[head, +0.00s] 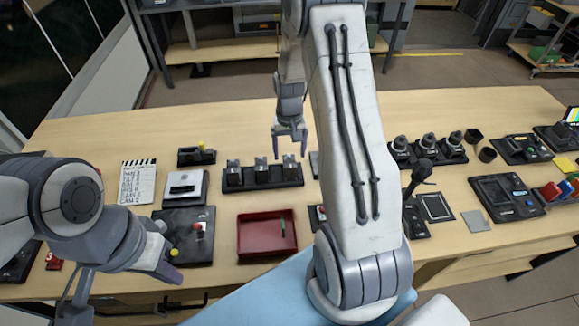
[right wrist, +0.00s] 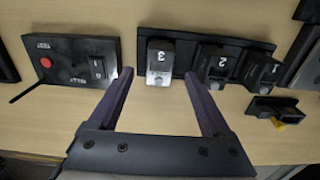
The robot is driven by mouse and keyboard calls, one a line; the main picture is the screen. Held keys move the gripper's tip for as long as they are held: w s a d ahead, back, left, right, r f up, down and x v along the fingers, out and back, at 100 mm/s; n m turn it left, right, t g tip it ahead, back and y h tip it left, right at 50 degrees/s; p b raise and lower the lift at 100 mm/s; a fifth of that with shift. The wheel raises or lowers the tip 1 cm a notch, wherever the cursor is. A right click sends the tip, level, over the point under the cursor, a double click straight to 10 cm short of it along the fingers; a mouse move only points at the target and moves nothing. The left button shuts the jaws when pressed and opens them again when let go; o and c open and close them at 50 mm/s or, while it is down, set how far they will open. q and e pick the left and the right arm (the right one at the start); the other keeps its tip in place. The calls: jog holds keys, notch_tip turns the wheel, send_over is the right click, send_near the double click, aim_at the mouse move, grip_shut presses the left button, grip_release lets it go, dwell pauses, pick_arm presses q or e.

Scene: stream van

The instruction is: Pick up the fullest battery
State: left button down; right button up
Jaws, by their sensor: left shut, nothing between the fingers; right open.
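A black rack (head: 262,183) on the bench holds three upright batteries. In the right wrist view they are battery 3 (right wrist: 160,62), with a lighter grey face, battery 2 (right wrist: 213,66) and battery 1 (right wrist: 258,72). Their charge levels cannot be read. My right gripper (head: 290,136) is open and empty, just behind the rack's right end. In the wrist view battery 3 lies ahead between its fingertips, apart from both. A test unit (right wrist: 72,62) with a red button is beside the rack, mostly hidden by my arm in the head view. My left gripper (head: 172,250) is shut and empty, at lower left.
A red tray (head: 262,250) and a black panel (head: 185,250) lie in front of the rack. A white device (head: 185,187), a clapperboard (head: 139,181) and a small yellow-knobbed unit (head: 196,155) are to its left. The bench behind the rack is clear.

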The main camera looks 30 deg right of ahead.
aim_at(289, 161)
jog(key=shift+f+p, duration=0.3)
jog(key=shift+f, duration=0.1)
notch_tip(289, 161, down, 3)
jog(key=shift+f+p, duration=0.15)
jog(key=shift+p, duration=0.55)
jog(key=shift+f, duration=0.45)
grip_shut()
